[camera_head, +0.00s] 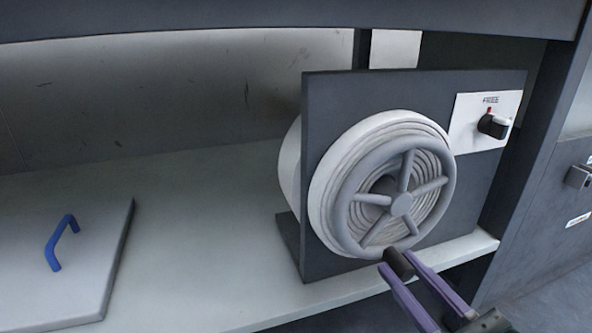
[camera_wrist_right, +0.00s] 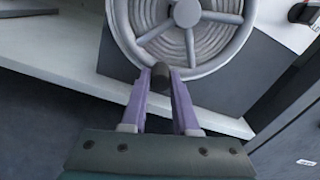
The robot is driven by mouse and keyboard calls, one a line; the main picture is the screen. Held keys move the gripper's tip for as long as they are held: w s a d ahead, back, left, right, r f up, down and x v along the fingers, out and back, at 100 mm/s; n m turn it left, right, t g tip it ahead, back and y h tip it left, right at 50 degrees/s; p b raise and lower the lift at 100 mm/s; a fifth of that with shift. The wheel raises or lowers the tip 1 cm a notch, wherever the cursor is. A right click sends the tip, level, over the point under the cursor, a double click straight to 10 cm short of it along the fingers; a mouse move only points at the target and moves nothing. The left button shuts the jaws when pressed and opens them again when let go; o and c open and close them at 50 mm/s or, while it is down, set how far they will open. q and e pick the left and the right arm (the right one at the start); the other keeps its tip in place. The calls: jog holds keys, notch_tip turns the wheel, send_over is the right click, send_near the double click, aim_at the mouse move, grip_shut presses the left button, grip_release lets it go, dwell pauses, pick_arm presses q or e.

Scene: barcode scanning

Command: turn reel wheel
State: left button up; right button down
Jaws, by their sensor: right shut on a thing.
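The grey reel wheel (camera_head: 402,205), with several spokes and a round hub, sits upright on the front of a dark panel. Behind it is a pale coiled reel (camera_head: 322,196). A dark knob handle (camera_head: 396,262) sticks out from the bottom of the wheel's rim. My right gripper (camera_head: 400,266), with purple fingers, comes from the lower right and is shut on this handle. The right wrist view shows the handle (camera_wrist_right: 161,74) between the fingertips, below the wheel (camera_wrist_right: 187,14). My left gripper is not in view.
A switch panel (camera_head: 463,125) with a black knob (camera_head: 493,126) and red mark is at the dark panel's upper right. A white lid with a blue handle (camera_head: 60,243) lies on the shelf (camera_head: 200,220) at left. A dark overhang (camera_head: 250,12) crosses the top.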

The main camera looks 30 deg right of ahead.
jog(key=shift+a+r+m, duration=0.1)
jog(key=shift+a+m, duration=0.1)
jog(key=shift+m, duration=0.1)
jog(key=c, duration=0.7)
grip_release()
jog(key=p+v, duration=0.2)
jog(key=v, duration=0.8)
jog(key=shift+w, duration=0.1)
